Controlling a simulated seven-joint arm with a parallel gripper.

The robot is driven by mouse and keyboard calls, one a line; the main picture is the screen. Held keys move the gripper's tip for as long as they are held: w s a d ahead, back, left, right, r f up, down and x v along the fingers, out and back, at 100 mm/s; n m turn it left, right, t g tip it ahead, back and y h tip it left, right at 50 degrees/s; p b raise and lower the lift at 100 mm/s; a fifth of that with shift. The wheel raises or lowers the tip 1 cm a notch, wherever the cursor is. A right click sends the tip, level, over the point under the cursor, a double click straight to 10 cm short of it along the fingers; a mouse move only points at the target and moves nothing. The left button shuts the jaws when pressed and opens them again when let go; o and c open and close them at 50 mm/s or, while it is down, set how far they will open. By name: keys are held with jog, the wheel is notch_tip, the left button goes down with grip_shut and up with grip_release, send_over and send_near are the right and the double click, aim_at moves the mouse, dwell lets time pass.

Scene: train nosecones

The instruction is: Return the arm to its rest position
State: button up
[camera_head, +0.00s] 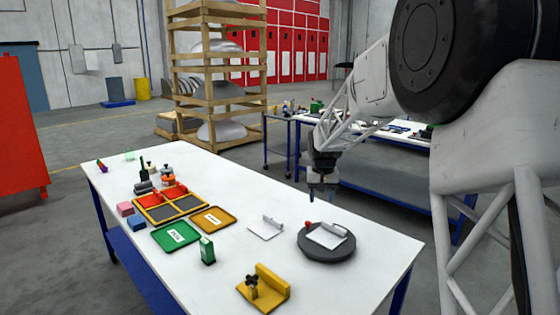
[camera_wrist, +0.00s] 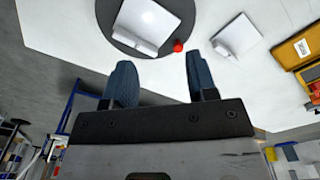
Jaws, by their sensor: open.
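My gripper (camera_head: 322,190) hangs above the far edge of the white table (camera_head: 340,285), fingers pointing down. In the wrist view its two blue fingers (camera_wrist: 160,85) are spread apart with nothing between them. A dark round turntable (camera_head: 325,253) stands on the table, a little in front of and below my gripper. A white plate with a rounded raised part (camera_head: 328,236) lies on it, and a red knob (camera_head: 308,225) is at its edge. The turntable (camera_wrist: 120,25) and the red knob (camera_wrist: 178,46) also show in the wrist view, beyond the fingertips.
A second white plate (camera_head: 266,227) lies left of the turntable. Green (camera_head: 176,236) and orange (camera_head: 213,219) trays, a divided yellow tray (camera_head: 151,213), a green box (camera_head: 207,250) and a yellow fixture (camera_head: 265,285) are also on the table. A blue-legged workbench (camera_head: 385,180) stands behind.

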jog(key=s+d+r, duration=0.1)
jog(key=s+r, duration=0.2)
jog(key=s, duration=0.6)
jog(key=s+d+r+t, duration=0.1)
jog(key=s+r, duration=0.1)
jog(key=s, duration=0.7)
jog(key=s+d+r, duration=0.2)
jog(key=s+r, duration=0.1)
jog(key=s, duration=0.6)
jog(key=s+f, duration=0.2)
jog(key=s, duration=1)
jog(key=s+d+f+t, duration=0.1)
jog(key=s+f, duration=0.1)
jog(key=s, duration=1)
jog(key=shift+s+f, duration=0.2)
jog(key=shift+f, duration=0.2)
